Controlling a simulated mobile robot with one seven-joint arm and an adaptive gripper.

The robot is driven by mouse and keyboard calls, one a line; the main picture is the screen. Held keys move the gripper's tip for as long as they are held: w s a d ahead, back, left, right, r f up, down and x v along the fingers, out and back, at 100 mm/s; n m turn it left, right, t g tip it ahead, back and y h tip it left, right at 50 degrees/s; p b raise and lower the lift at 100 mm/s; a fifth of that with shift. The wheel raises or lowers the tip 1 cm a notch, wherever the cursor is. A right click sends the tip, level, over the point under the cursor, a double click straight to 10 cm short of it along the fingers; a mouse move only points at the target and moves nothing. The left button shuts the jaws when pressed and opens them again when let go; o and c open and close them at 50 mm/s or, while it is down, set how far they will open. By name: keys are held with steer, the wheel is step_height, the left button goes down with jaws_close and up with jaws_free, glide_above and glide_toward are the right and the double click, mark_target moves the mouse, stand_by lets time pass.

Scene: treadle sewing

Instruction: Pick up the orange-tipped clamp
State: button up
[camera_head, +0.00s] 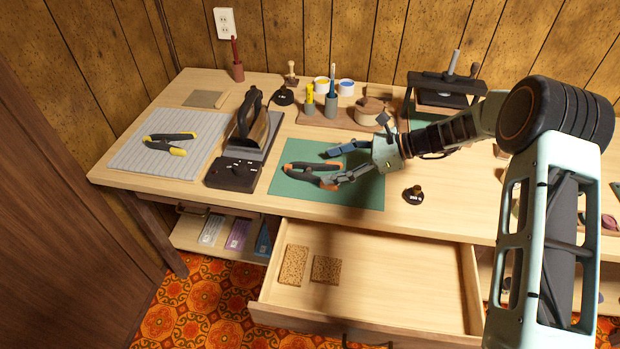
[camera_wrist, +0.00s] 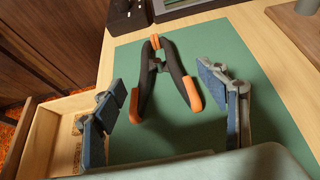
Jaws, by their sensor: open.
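The orange-tipped clamp (camera_head: 312,170) has black handles and orange ends and lies on the green mat (camera_head: 290,192). In the wrist view the clamp (camera_wrist: 177,84) lies ahead of the fingers, its orange handle ends pointing back towards my gripper and its jaw end farther away. My gripper (camera_head: 340,162) is above the mat at the clamp's right side. In the wrist view my gripper (camera_wrist: 166,106) is open, with one finger on each side of the clamp's handle ends. Nothing is held. In the head view, a finger partly overlaps the clamp's right end.
A yellow-tipped clamp (camera_head: 168,144) lies on a ribbed grey mat (camera_head: 125,155) at the left. An iron (camera_head: 250,125) and a dark control box (camera_head: 233,175) stand left of the green mat. A small weight (camera_head: 413,195) stands right of it. A drawer (camera_head: 390,290) is open in front.

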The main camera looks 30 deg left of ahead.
mark_target(317, 169)
steer(key=x, duration=0.5)
steer(key=shift+s+f, duration=0.1)
steer(key=shift+c, duration=0.5)
steer(key=c, duration=1.3)
